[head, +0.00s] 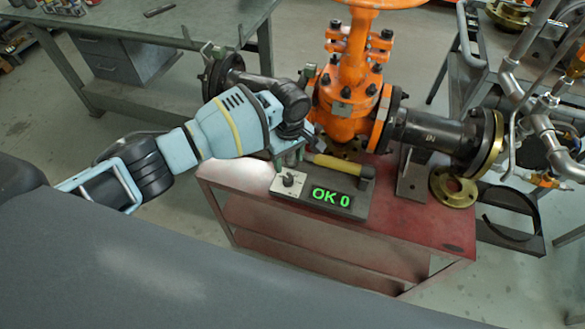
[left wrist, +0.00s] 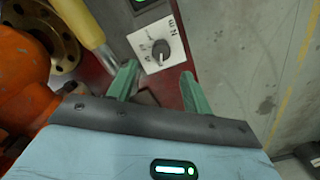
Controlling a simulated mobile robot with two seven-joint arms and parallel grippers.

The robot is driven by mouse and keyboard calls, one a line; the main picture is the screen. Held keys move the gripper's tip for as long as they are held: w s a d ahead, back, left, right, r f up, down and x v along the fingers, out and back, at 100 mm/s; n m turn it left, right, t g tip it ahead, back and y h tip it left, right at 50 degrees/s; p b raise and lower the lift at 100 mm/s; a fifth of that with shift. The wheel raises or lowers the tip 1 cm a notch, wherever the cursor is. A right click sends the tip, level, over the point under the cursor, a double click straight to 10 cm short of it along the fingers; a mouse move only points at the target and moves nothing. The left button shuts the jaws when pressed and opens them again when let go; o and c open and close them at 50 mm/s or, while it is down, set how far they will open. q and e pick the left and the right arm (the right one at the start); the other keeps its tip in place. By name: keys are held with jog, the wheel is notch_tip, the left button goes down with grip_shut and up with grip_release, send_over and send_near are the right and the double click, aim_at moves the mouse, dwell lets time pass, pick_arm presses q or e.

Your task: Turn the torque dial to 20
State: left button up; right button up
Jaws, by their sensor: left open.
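The torque dial is a small dark knob (head: 289,179) on a pale square plate (head: 280,188), on the front of a grey box on the red cart. The box's display (head: 332,197) reads "OK 0" in green. In the left wrist view the dial (left wrist: 161,48) and its plate (left wrist: 148,58), marked "N m", lie just beyond the fingertips. My left gripper (head: 290,155) is just behind the dial in the head view. In the left wrist view its two green fingers (left wrist: 159,72) are apart, with nothing between them. My right gripper is not in view.
An orange gate valve (head: 350,90) with dark flanged pipes stands behind the box. A yellow-handled tool (head: 335,165) lies along the box's back. A brass flange (head: 453,186) lies on the right. The cart's front right top (head: 430,225) is bare.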

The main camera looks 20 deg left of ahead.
aim_at(288, 178)
pick_arm(q)
jog(key=shift+s+f, duration=0.1)
jog(key=shift+s, duration=0.05)
jog(key=shift+s+f, duration=0.1)
jog(key=shift+f, duration=0.25)
notch_tip(288, 178, down, 6)
jog(key=shift+r+b, duration=0.1)
jog(key=shift+b, duration=0.65)
jog(key=shift+f, duration=0.5)
jog(key=c, duration=0.8)
jog(key=shift+c, duration=0.8)
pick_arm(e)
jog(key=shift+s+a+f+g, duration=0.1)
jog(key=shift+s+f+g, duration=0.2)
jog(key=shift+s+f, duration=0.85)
